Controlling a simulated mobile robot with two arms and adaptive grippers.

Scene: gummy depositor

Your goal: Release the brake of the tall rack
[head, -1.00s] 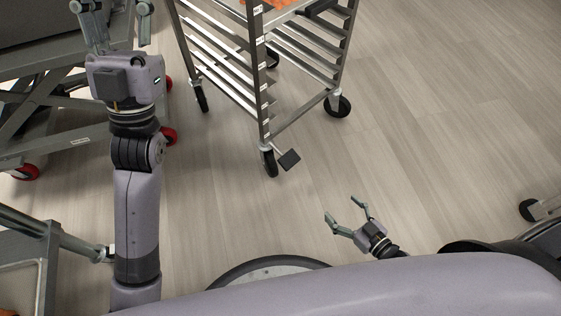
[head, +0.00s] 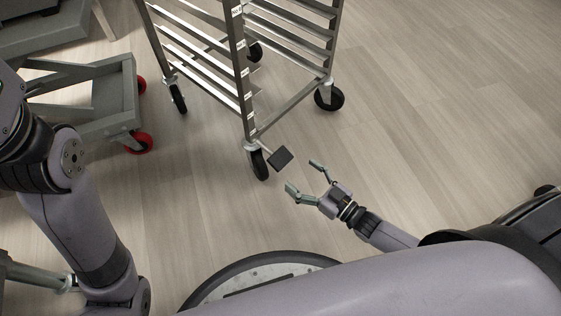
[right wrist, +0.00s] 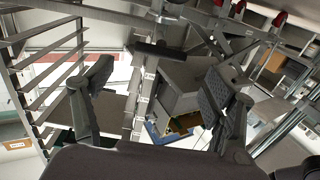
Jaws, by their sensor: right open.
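The tall rack (head: 241,75) is a metal frame with several shelf rails on black casters, at the top middle of the head view. Its brake pedal (head: 281,158), a dark flat plate on a short stem, sticks out by the near caster (head: 259,164). My right gripper (head: 302,175) is open and empty, low over the floor, just right of and below the pedal in the picture, with a small gap. In the right wrist view my open fingers (right wrist: 158,75) frame cluttered metalwork; I cannot surely pick out the pedal there. My left gripper is out of frame.
A grey wheeled frame (head: 92,115) with red casters (head: 138,142) stands left of the rack. A round dark-rimmed base (head: 262,277) is at the bottom. Floor right of the rack is clear. Rack rails (right wrist: 45,85) show left in the wrist view.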

